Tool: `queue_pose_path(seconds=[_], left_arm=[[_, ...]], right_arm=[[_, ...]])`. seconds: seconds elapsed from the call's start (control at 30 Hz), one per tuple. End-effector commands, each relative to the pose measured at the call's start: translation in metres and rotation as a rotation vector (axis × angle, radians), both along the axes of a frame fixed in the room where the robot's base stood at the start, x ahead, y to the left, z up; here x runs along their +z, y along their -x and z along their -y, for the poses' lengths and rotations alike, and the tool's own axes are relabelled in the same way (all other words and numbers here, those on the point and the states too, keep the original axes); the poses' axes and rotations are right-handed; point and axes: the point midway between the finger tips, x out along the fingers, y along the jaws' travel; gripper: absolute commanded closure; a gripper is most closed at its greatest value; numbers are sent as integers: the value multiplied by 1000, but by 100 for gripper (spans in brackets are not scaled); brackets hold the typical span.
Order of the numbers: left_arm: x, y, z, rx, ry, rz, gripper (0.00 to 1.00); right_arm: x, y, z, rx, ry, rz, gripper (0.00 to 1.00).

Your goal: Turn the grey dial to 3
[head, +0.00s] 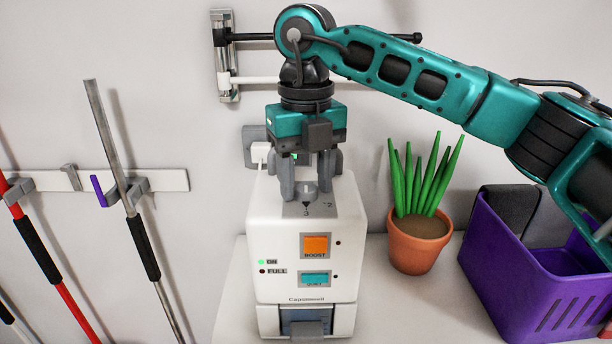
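The grey dial (305,189) is on the top of a white appliance (262,210), on a grey plate with dark marks. A mark that looks like a 3 is in front of the dial, and another mark is to its right. The dial's exact setting is too small to tell. My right gripper (306,185) points down over the appliance, with one finger on each side of the dial. I cannot tell whether the fingers touch it. My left gripper is not in view.
The appliance has an orange BOOST button (315,245), a teal button (314,279) and a lit green ON light. A potted plant (416,240) and a purple basket (535,290) stand to the right. Poles hang on a wall rack (160,180) at left.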

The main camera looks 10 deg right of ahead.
Motion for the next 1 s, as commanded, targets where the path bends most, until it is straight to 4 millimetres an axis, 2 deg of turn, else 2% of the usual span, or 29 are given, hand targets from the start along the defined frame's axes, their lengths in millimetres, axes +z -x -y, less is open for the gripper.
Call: queue_pose_path(seconds=[0.1, 0.33, 0.47, 0.57, 0.83, 1.0], left_arm=[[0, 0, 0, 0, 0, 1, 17], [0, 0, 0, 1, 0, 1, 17], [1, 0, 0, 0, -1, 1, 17], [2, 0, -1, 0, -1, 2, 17], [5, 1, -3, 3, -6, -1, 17], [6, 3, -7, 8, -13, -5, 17]], right_arm=[[0, 0, 0, 0, 0, 0, 39], [0, 0, 0, 1, 0, 0, 39], [11, -1, 0, 1, -2, 3, 39], [28, 0, 0, 1, -2, 3, 39], [89, 0, 0, 0, 0, 3, 39], [118, 0, 0, 0, 1, 2, 39]])
